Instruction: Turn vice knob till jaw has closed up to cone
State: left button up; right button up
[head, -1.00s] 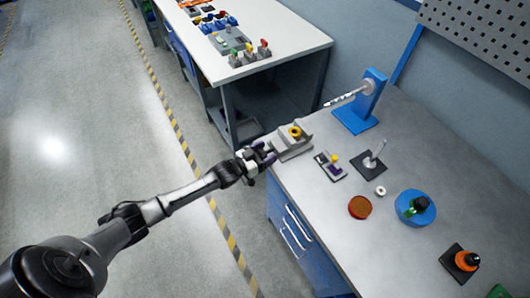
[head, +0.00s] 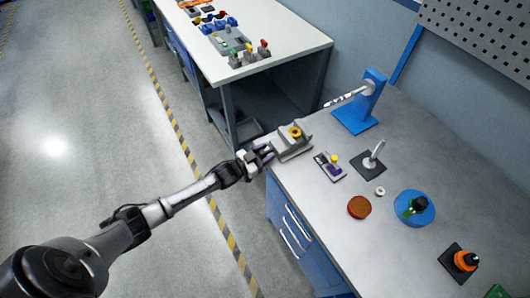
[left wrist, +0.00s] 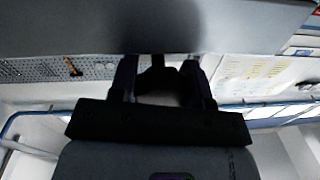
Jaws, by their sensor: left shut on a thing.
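The grey vice (head: 291,148) sits at the bench's near left corner. A yellow cone (head: 296,131) with a dark centre stands in it. The gap between jaw and cone is too small to judge. My left gripper (head: 263,154) is at the vice's left end, off the bench edge, shut on the knob. The knob is hidden by the fingers in the head view. In the left wrist view a dark shape, the knob (left wrist: 157,78), shows between the two fingers (left wrist: 158,88). My right gripper is not in view.
On the bench, right of the vice, are a small grey device with a yellow knob (head: 334,159), a lever on a dark base (head: 370,160), a blue stand (head: 357,117), a red disc (head: 359,207) and a blue round base (head: 402,206). Another bench (head: 290,40) stands behind.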

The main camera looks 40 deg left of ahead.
pick_arm(q)
jog(key=o, duration=0.9)
jog(key=shift+p+v, duration=0.35)
jog(key=shift+v, duration=6.55)
jog(key=shift+f, duration=0.1)
